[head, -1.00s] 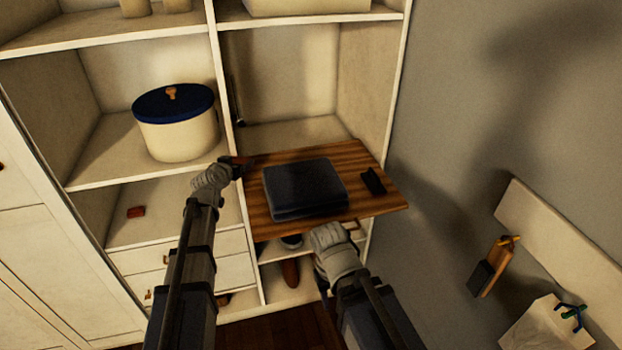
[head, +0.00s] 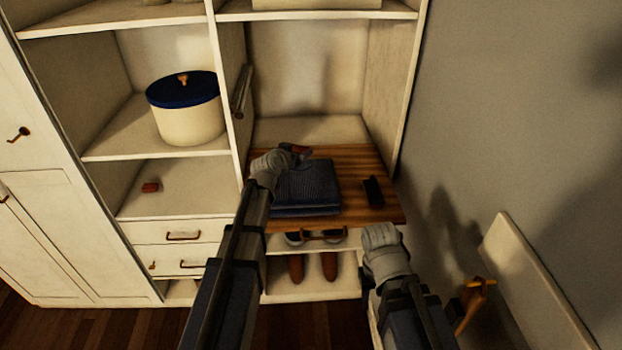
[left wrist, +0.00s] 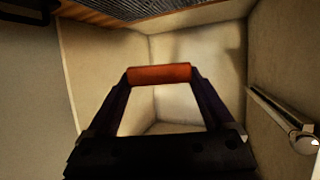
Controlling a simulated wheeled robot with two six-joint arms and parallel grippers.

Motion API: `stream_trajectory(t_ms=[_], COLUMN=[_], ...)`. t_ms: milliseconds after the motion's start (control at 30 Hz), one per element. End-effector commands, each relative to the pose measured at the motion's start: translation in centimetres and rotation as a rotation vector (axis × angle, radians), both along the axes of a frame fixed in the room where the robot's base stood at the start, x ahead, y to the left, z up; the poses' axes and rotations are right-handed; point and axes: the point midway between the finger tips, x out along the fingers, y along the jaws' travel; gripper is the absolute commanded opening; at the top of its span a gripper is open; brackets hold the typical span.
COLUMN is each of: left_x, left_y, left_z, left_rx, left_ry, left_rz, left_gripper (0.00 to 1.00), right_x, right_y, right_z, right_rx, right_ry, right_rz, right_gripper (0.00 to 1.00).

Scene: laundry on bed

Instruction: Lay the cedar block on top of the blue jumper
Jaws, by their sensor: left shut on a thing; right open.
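The blue jumper (head: 310,190) lies folded on a wooden pull-out board (head: 352,211). Its ribbed edge also shows at the top of the left wrist view (left wrist: 160,8). My left gripper (head: 296,152) is shut on the reddish cedar block (left wrist: 158,73), which lies across its two fingertips. In the head view the block is small and partly hidden, over the back edge of the jumper. I cannot tell whether they touch. My right gripper (head: 380,232) is open and empty in front of the board's right corner, its fingers hardly visible.
A black brush-like item (head: 372,191) lies on the board to the jumper's right. A blue-lidded cream box (head: 186,112) and another small reddish block (head: 150,187) are on the left shelves. A metal rail (head: 242,91) is on the divider. Shoes (head: 296,267) stand below.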

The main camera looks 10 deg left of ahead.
Motion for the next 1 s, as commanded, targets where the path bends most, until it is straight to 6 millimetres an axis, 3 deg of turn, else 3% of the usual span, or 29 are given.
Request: stream_trajectory(t_ms=[267,633,1000], left_x=[0.0,0.0,0.0], left_y=[0.0,0.0,0.0], left_z=[-1.0,-6.2,-7.3], left_rx=[0.000,0.000,0.000], left_ry=[0.000,0.000,0.000], left_rz=[0.000,0.000,0.000], left_gripper=[0.34,0.34,0.34], right_x=[0.0,0.0,0.0], right_y=[0.0,0.0,0.0], right_z=[-0.9,-6.2,-7.3], right_rx=[0.000,0.000,0.000], right_ry=[0.000,0.000,0.000], right_rz=[0.000,-0.002,-0.002], right_gripper=[0.50,0.50,0.50])
